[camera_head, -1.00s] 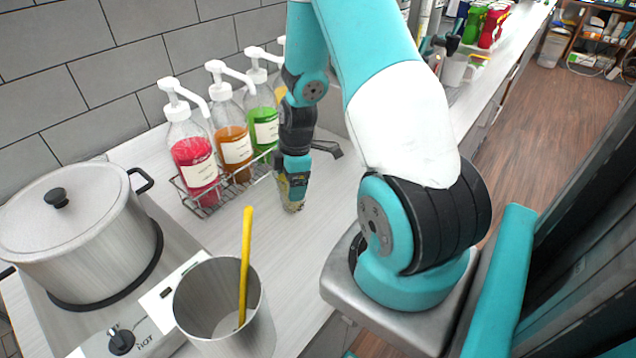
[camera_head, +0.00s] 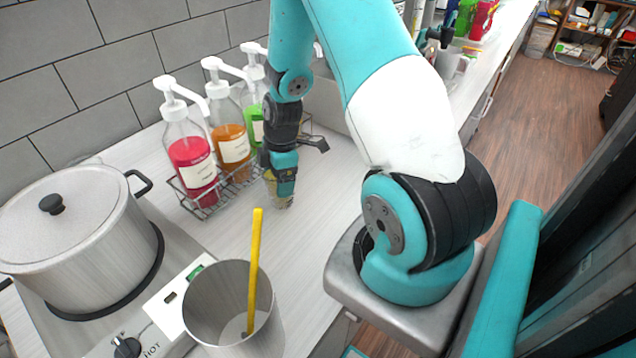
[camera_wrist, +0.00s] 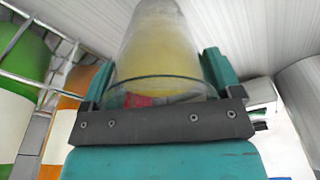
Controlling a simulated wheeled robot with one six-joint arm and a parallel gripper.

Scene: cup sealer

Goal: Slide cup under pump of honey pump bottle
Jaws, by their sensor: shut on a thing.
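My gripper (camera_head: 281,180) is shut on a clear cup (camera_head: 278,201) with yellow contents, held upright low over the counter. I cannot tell whether the cup touches the counter. In the wrist view, the fingers (camera_wrist: 160,85) stand on both sides of the cup (camera_wrist: 163,52). An amber bottle (camera_head: 232,145) with a white pump, perhaps the honey one, stands in the wire rack to the left of the cup. Its label is unreadable. The cup is in front of the rack, apart from the amber bottle's nozzle.
Pink (camera_head: 190,160) and green (camera_head: 257,127) pump bottles flank the amber one in the wire rack (camera_head: 207,207). A lidded pot (camera_head: 80,235) and a steel container (camera_head: 225,310) with a yellow stick are nearer. Counter between container and rack is clear.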

